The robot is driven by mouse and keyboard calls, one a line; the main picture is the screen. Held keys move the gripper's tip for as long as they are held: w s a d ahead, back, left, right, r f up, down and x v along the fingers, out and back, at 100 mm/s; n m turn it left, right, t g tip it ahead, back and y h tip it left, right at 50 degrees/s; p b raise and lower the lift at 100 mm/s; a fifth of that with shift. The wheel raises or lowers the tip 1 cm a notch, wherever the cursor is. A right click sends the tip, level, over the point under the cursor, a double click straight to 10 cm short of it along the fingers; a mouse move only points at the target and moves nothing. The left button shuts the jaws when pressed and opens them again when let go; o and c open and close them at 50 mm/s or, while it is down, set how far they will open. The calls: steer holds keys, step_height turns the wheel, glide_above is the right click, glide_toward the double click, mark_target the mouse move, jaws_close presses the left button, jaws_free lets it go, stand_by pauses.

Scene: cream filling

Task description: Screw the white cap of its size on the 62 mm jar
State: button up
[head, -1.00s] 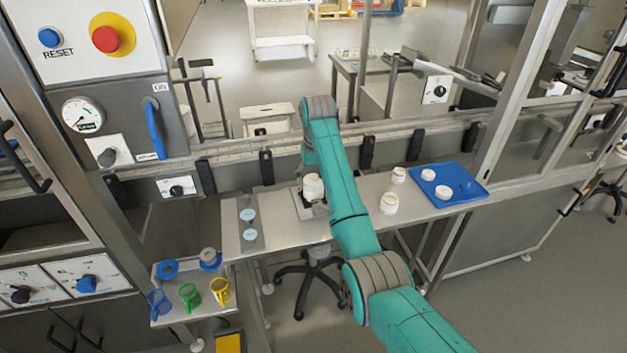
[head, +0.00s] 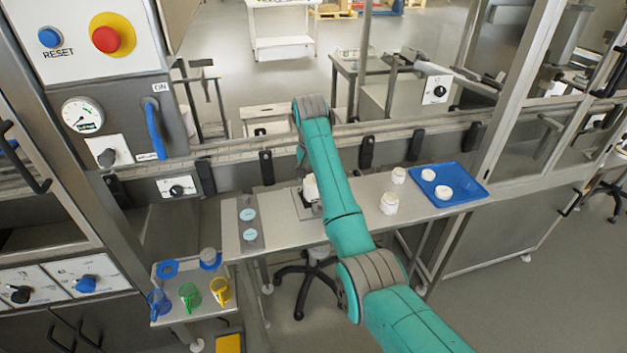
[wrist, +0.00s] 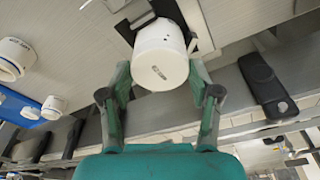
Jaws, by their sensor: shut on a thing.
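In the wrist view a white cap (wrist: 160,66) with small dark print on its top sits over a white jar (wrist: 157,12) with dark lettering. My gripper (wrist: 161,78) has its two green fingers on opposite sides of the cap and is shut on it. The jar stands in a dark holder (wrist: 203,30). In the head view the white jar (head: 310,188) in its holder is partly hidden behind my arm, and the gripper's fingers are hidden there. I cannot read the size print or see whether the cap is fully seated.
A blue tray (head: 470,188) at the bench's right carries white pieces (head: 428,174) (head: 443,193). White jars (head: 389,203) (head: 399,175) stand left of it. A grey plate (head: 240,205) with pale blue discs lies left. A rail (head: 230,158) runs behind the bench.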

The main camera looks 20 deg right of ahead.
stand_by(0.3)
steer(key=shift+m, duration=0.6)
steer(key=shift+m+h, duration=0.3)
steer(key=shift+m, duration=0.8)
steer(key=c, duration=0.3)
steer(key=shift+m, duration=0.5)
steer(key=shift+c, duration=0.2)
steer(key=shift+m+g, duration=0.3)
steer(key=shift+m, duration=0.3)
steer(key=shift+c, duration=1.3)
steer(key=shift+w, duration=0.1)
steer(key=o, duration=1.7)
steer(key=shift+a, duration=0.1)
